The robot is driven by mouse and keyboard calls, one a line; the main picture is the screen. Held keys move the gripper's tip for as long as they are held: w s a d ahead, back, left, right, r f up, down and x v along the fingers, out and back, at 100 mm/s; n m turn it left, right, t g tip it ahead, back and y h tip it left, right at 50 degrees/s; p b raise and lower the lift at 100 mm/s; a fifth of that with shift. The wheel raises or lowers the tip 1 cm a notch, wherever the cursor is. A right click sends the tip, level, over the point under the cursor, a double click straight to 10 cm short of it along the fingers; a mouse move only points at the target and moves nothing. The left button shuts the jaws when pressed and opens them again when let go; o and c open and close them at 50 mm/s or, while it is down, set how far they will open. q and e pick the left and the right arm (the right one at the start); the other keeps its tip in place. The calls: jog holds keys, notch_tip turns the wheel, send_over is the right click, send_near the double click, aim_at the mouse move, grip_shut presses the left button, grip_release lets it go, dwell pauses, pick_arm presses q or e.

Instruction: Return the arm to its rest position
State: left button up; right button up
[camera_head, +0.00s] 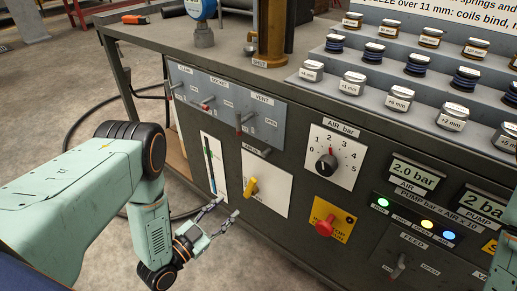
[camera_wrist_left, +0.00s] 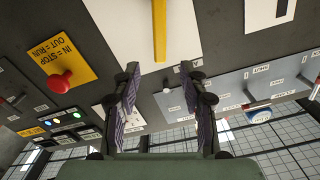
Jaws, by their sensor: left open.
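My left arm (camera_head: 75,195) reaches in from the left in the head view. Its left gripper (camera_head: 228,206) is open and empty in front of the dark cabinet's front face, just below and left of a yellow lever (camera_head: 251,187) on a white plate. In the wrist view the two fingers of the left gripper (camera_wrist_left: 160,68) stand apart with nothing between them. The yellow lever (camera_wrist_left: 159,30) shows beyond the fingertips, and no contact with it is visible. My right gripper is not in view.
A red knob (camera_head: 324,226) on a yellow plate sits right of the gripper. A grey valve panel (camera_head: 222,103) with several levers is above it. A dark cable (camera_head: 190,214) lies on the floor, which is otherwise open at left.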

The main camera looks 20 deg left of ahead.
pick_arm(q)
jog(key=s+f+n+g+y, duration=0.35)
jog(key=s+f+g, duration=0.3)
jog(key=f, duration=0.35)
jog(key=s+n+g+y+p, duration=0.1)
jog(key=s+n+g+p, duration=0.2)
jog(key=s, duration=0.6)
jog(key=s+d+r+n+g+y+p, duration=0.15)
jog(key=s+r+g, duration=0.55)
jog(key=s, duration=0.7)
notch_tip(320, 180, up, 6)
jog(key=w+p, duration=0.1)
jog(key=p, duration=0.1)
jog(key=shift+d+r+p, duration=0.25)
jog(key=shift+p, duration=0.15)
jog(key=shift+g, duration=0.25)
